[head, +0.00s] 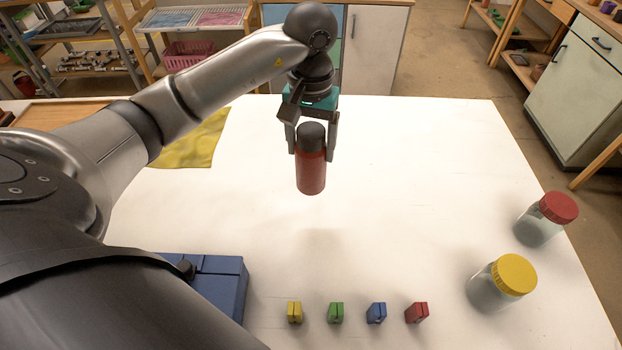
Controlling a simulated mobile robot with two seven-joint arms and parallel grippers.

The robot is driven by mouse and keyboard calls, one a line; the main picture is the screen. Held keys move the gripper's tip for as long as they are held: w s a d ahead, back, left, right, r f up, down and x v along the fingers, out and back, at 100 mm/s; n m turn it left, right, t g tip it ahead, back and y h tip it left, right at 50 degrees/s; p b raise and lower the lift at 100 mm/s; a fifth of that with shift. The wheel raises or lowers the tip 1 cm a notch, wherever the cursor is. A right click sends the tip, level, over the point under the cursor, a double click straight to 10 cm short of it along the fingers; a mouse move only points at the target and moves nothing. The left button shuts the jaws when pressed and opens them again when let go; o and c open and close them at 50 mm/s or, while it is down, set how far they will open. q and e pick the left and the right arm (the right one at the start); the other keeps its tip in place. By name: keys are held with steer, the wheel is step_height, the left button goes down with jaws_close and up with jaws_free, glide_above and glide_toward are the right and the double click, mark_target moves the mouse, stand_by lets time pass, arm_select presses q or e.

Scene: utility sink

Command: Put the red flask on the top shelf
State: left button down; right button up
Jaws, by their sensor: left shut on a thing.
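The red flask (311,172) has a dark grey cap and hangs upright in the head view, a little right of my forearm's end. My left gripper (313,148) is shut on it, with one finger on each side near the cap. The flask appears held above the white table, with a faint shadow below it. A shelf unit (195,19) with several levels stands at the back left, beyond the table; its top is cut off by the frame. My right gripper is not in view.
Small yellow, green, blue and red blocks (376,313) line the table's (420,190) front. Jars with yellow (514,274) and red (558,208) lids stand at right. A blue box (222,284) and yellow cloth (192,146) lie at left. The table's middle is clear.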

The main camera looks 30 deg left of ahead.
mark_target(311, 180)
arm_select(q)
step_height(311, 180, down, 10)
stand_by(0.5)
steer(key=shift+f+b, duration=0.2)
steer(key=shift+b, duration=0.1)
jaws_free()
